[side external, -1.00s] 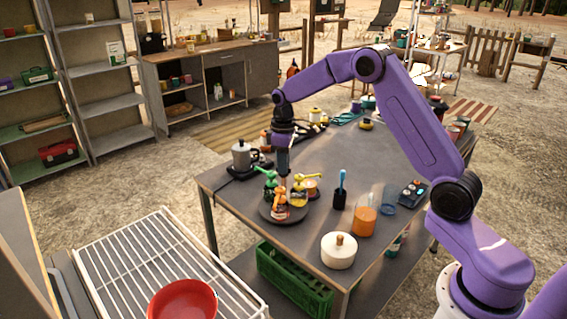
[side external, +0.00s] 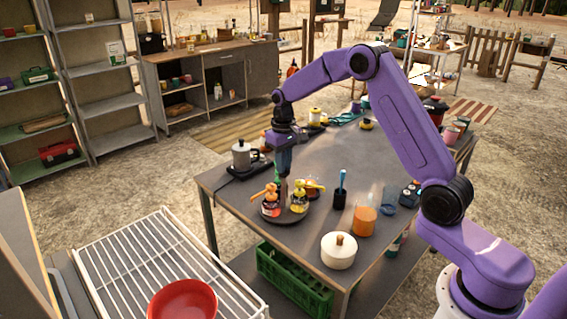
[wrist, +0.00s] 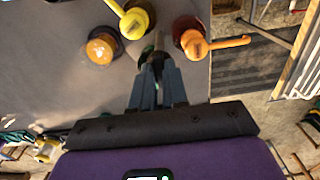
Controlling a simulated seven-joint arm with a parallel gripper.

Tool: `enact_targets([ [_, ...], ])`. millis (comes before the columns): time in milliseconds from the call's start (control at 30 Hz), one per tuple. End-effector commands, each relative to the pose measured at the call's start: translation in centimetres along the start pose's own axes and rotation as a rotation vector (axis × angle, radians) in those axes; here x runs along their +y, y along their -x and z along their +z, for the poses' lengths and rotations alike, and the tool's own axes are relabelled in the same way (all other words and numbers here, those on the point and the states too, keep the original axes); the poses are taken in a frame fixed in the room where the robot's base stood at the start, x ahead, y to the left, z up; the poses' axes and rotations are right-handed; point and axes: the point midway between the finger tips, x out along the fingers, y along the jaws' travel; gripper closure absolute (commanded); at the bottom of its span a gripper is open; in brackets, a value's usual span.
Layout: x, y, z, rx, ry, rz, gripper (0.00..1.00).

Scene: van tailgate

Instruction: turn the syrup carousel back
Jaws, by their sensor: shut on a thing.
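The syrup carousel (side external: 292,219) is a dark round turntable near the left edge of the grey table. It bears pump bottles: an orange-pump one (side external: 269,204) at front left, a yellow-pump one (side external: 298,201) at front right and an amber one (side external: 313,187) behind it. In the wrist view the orange pump (wrist: 195,42) is right of the fingers, the yellow pump (wrist: 135,22) ahead, the amber bottle (wrist: 101,48) left. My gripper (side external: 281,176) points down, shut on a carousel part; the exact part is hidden.
A moka pot (side external: 242,155) stands close behind left of the carousel. A dark cup with a blue tool (side external: 341,190), an orange-filled jar (side external: 364,220) and a white lidded pot (side external: 338,250) stand to the right. The table's middle is clear.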

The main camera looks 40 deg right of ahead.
Motion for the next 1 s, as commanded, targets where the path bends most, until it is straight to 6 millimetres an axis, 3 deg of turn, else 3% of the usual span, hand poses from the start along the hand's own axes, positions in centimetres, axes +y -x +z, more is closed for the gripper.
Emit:
enact_targets([
  [400, 0.0, 0.1, 0.0, 0.000, -0.007, 0.000, 1.00],
  [433, 0.0, 0.1, 0.0, 0.000, -0.007, 0.000, 0.80],
  [500, 0.0, 0.1, 0.0, 0.000, -0.007, 0.000, 0.61],
  [833, 0.0, 0.2, 0.0, 0.001, -0.006, 0.000, 0.61],
  [1000, 0.0, 1.9, -0.1, 0.003, -0.006, 0.000, 0.61],
])
